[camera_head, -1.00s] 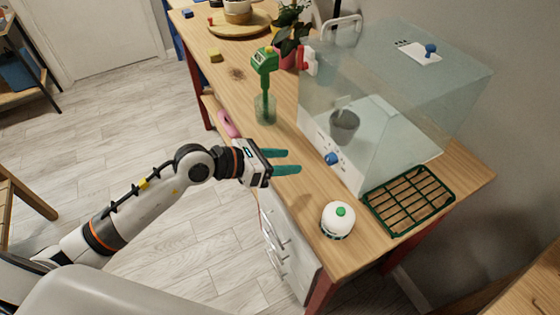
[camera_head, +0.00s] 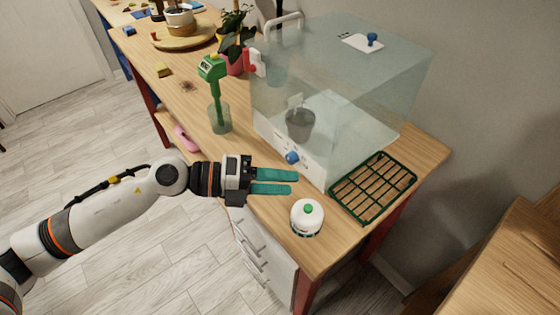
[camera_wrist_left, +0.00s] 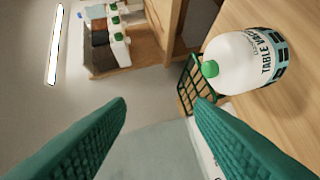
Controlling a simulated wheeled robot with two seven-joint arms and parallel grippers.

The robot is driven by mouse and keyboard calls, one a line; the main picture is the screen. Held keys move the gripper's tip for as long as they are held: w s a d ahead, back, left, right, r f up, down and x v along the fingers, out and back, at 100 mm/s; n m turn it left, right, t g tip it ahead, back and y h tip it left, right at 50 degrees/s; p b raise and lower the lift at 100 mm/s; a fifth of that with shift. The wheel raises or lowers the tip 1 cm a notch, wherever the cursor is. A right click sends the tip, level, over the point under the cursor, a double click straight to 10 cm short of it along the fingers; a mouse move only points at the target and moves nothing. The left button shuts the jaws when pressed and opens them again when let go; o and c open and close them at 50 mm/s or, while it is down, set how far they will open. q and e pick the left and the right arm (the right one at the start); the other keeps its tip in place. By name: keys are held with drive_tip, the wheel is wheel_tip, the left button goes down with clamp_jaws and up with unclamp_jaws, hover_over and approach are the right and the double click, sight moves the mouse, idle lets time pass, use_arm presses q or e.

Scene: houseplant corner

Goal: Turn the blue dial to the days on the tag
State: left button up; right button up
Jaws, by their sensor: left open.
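The blue dial (camera_head: 292,157) sits on the white front panel of a clear box (camera_head: 345,90) on the wooden table. Its pointer and markings are too small to read. A small pale tag (camera_head: 295,101) seems to stand at the grey pot (camera_head: 300,124) inside the box; its writing is not legible. My left gripper (camera_head: 294,182) is open and empty, its teal fingers in front of the panel, just below the dial in the picture and apart from it. Its open fingers also show in the left wrist view (camera_wrist_left: 161,100); the dial is not seen there. My right gripper is out of view.
A white bottle with a green cap (camera_head: 307,217) stands close to the left fingers. A green-framed rack (camera_head: 372,187) lies right of it. A green tool stands in a glass (camera_head: 220,118) at left. Another blue knob (camera_head: 372,39) is on the box's lid.

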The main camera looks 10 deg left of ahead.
use_arm(q)
drive_tip(key=n, duration=0.3)
drive_tip(key=n+t+y+b, duration=0.3)
drive_tip(key=n+t, duration=0.2)
drive_tip(key=n, duration=2.6)
approach(288, 159)
drive_tip(key=v, duration=0.3)
drive_tip(key=shift+a, duration=0.3)
drive_tip(key=shift+w+d+f, duration=0.1)
drive_tip(key=b+x, duration=0.1)
drive_tip(key=x, duration=1)
drive_tip(key=shift+d, duration=0.35)
drive_tip(key=c, duration=1)
